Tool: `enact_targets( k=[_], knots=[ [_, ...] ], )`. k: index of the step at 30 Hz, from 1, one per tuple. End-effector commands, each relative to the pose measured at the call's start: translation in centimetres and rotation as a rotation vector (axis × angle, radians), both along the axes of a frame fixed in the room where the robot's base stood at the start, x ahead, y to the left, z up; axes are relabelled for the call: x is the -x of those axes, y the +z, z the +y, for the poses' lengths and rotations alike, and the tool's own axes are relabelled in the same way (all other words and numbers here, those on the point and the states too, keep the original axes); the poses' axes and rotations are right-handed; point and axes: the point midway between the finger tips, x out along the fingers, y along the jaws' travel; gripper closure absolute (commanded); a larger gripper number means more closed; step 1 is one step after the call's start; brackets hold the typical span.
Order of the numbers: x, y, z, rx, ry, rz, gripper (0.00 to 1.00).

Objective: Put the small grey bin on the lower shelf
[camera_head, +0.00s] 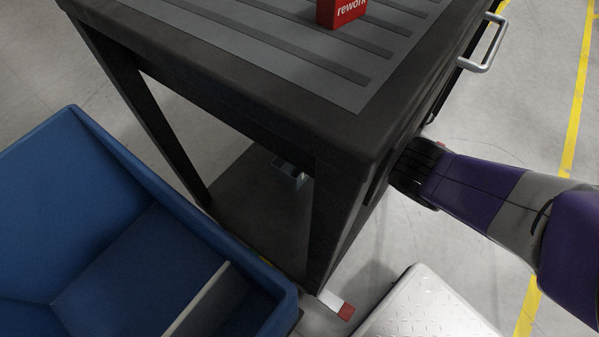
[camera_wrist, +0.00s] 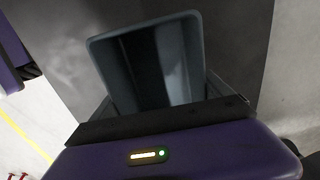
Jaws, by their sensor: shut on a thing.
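The small grey bin (camera_wrist: 102,60) is large in the wrist view, its open mouth facing the camera and its inside empty. My gripper (camera_wrist: 160,98) is shut on the bin, with a finger at each side of its near end. In the head view the bin (camera_head: 290,174) shows small under the black workbench, over the lower shelf (camera_head: 235,215). I cannot tell whether it touches the shelf. My arm reaches in from the right; the bench hides my gripper there.
The workbench's front leg (camera_head: 325,220) stands close to the bin. A red "rework" block (camera_head: 340,12) sits on the slatted top. A blue tub (camera_head: 75,210) is at left, a white treadplate box (camera_head: 425,305) at lower right.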

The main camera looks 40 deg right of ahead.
Motion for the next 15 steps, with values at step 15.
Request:
enact_targets(
  k=[15],
  knots=[
    [0.0,-5.9,0.0,0.000,0.000,0.001,0.58]
  ],
)
